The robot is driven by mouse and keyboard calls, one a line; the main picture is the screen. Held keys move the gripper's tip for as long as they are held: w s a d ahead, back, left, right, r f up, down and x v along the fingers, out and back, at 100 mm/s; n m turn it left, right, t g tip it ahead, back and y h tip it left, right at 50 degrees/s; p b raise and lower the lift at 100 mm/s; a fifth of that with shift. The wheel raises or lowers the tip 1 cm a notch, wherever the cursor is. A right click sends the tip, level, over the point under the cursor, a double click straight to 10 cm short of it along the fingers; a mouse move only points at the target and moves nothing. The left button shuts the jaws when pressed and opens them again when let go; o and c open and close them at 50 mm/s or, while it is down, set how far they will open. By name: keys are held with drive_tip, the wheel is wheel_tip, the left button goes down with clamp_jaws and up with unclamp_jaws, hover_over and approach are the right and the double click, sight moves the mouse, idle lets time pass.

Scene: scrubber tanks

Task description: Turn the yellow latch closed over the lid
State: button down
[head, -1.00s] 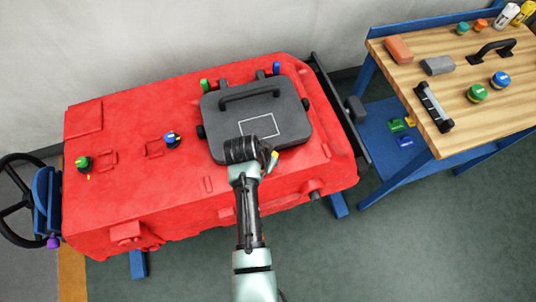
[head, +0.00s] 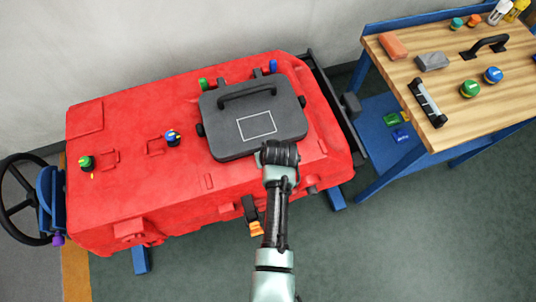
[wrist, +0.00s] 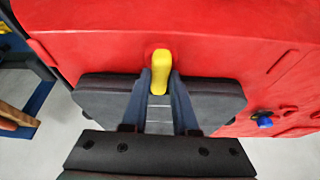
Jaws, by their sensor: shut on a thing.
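The dark grey lid (head: 228,138) lies flat on the red scrubber tank, with a black handle and a white rectangle on it. My gripper (head: 279,150) is at the lid's front right edge in the head view and hides the latch there. In the wrist view, the yellow latch (wrist: 159,62) stands between the two fingers of my gripper (wrist: 160,76), which is shut on it. The latch's lower end overlaps the edge of the lid (wrist: 100,97) in that picture, and its upper end lies over the red tank. Contact with the lid cannot be told.
The red tank (head: 110,205) carries green and blue caps. A black strap with an orange end (head: 256,229) hangs at its front, left of my arm. A wooden bench (head: 445,75) with several loose parts stands at the right. Floor is clear in front.

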drive_tip(key=shift+n, duration=0.5)
drive_tip(key=c, duration=0.7)
unclamp_jaws()
drive_tip(key=shift+r, duration=0.1)
drive_tip(key=v, duration=1.2)
drive_tip(key=shift+s+d+r, duration=0.1)
drive_tip(key=shift+d+r, duration=0.15)
drive_tip(key=shift+r, duration=0.1)
